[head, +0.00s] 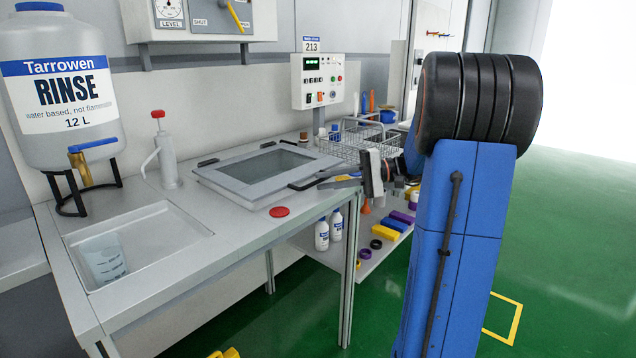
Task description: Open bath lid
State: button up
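The bath lid (264,166) is a grey frame with a dark glass window, set in the grey bench top. It looks closed and lies flat. A black bar handle (308,184) sticks out at its right front edge, and dark hinge-like pieces show along its back edge. My gripper (338,179) is at the right of the lid, close to the handle's right end.
A red disc (279,211) lies on the bench front. A sink (140,243) with a clear beaker (104,258), a pump bottle (162,150) and a rinse tank (62,90) are at left. A control box (318,80) and wire basket (355,140) stand behind.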

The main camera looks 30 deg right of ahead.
jog(key=shift+x, duration=1.45)
grip_shut()
